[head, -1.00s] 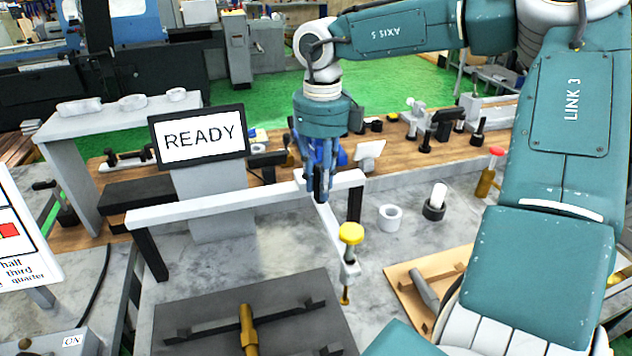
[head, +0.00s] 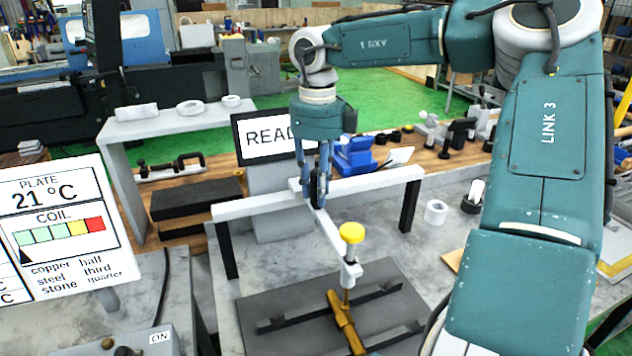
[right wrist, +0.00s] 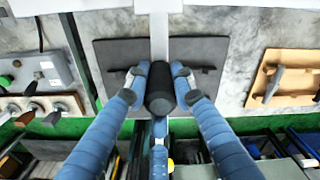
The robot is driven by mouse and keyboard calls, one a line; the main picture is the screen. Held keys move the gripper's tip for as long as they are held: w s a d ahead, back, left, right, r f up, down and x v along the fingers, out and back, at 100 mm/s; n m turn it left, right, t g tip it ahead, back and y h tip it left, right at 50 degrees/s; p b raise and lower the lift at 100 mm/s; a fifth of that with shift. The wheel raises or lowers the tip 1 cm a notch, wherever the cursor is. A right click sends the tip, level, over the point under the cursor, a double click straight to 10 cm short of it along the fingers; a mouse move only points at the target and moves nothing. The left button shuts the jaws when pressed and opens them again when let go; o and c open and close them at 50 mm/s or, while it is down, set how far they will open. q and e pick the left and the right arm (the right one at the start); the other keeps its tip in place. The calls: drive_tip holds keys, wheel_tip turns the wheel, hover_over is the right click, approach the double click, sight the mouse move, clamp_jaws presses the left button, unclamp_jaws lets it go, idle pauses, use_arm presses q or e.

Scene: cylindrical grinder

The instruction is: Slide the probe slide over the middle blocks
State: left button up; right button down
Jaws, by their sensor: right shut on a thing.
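The probe slide (head: 328,228) is a pale piece on the white rail (head: 372,183), with an arm reaching toward me. The arm's end carries a yellow knob (head: 352,233) above a thin brass probe (head: 346,296). My right gripper (head: 318,200) is shut on the slide's black handle, near the middle of the rail. In the right wrist view the black handle (right wrist: 160,90) sits between both fingers. A brass block (head: 345,325) and dark bars lie on the dark plate (head: 275,300). The probe is over the brass block; I cannot tell whether they touch. My left gripper is not in view.
Dark posts (head: 409,206) hold up the rail. A screen (head: 265,138) stands behind it. A sign reading 21 °C (head: 65,225) is at the left. A white ring (head: 436,211) stands on the stone table to the right.

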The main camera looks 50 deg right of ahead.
drive_tip(key=shift+w+d+r, duration=0.1)
drive_tip(key=shift+d+r, duration=0.05)
drive_tip(key=c, duration=1.5)
unclamp_jaws()
drive_tip(key=shift+o, duration=0.2)
wheel_tip(320, 180, up, 12)
drive_tip(key=shift+f, duration=0.1)
